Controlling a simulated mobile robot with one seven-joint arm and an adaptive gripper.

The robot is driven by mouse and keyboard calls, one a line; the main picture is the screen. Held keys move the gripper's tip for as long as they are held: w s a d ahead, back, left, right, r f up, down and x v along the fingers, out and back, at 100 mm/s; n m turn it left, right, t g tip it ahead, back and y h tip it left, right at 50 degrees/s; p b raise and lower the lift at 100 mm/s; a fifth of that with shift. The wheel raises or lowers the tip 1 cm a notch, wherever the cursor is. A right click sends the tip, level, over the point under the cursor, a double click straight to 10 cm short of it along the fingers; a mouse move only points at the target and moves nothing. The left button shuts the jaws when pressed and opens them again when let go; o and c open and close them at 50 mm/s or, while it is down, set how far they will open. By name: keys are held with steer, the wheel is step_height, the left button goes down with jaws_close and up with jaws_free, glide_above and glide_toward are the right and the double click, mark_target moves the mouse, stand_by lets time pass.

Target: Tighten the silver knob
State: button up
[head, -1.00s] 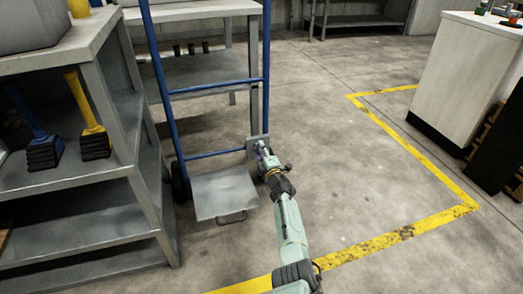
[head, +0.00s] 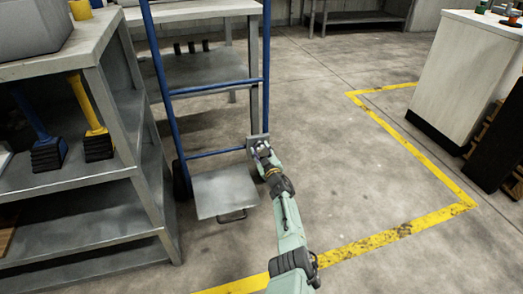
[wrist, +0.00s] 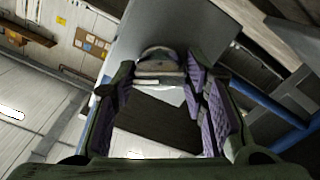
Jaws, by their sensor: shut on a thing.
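The silver knob (wrist: 160,62) shows in the wrist view as a rounded grey piece between the fingertips, in front of a flat grey plate (wrist: 190,30). My gripper (wrist: 160,78) has purple ribbed pads on both sides of the knob and is shut on it. The knob itself is hidden or too small to make out there.
A grey metal shelf (head: 100,190) stands close on the left, with blue and yellow tools on it. The hand truck's grey foot plate (head: 224,190) lies just left of my arm. The floor to the right is clear up to a white cabinet (head: 465,75).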

steer(key=m, duration=0.5)
steer(key=shift+m, duration=0.3)
stand_by(0.5)
steer(key=o, duration=1.2)
steer(key=shift+c, duration=0.2)
steer(key=shift+s, duration=0.1)
steer(key=v, duration=0.7)
steer(key=shift+s, duration=0.1)
steer(key=shift+d, duration=0.1)
